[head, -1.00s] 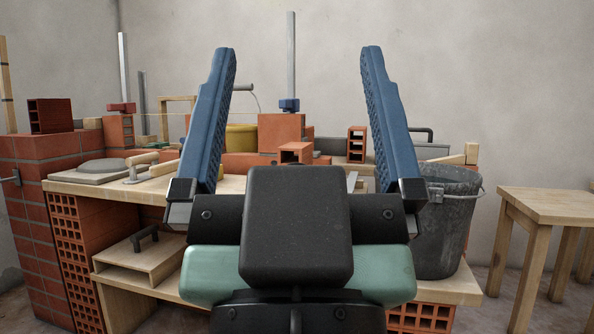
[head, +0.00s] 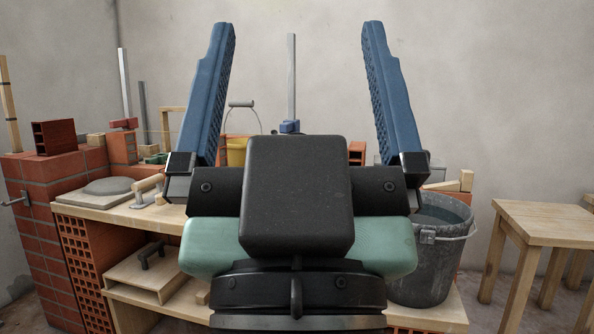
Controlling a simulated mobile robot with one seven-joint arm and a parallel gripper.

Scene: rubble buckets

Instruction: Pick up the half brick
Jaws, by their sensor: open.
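My gripper (head: 297,30) is open and empty, its two blue fingers raised wide apart in front of the bench. I cannot pick out the half brick for certain. A small part of a red-orange brick (head: 357,151) shows between the fingers, beside the black body of my gripper. A hollow red brick (head: 53,137) lies on top of the brick pier at the left. The middle of the bench is hidden behind my gripper, so any brick there is covered.
A dark grey bucket (head: 425,262) holding liquid stands at the right. A yellow bucket (head: 236,152) is at the back. A wooden stool (head: 545,214) is at the far right. A trowel (head: 148,190) and board (head: 92,197) lie on the bench's left; upright posts rise behind.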

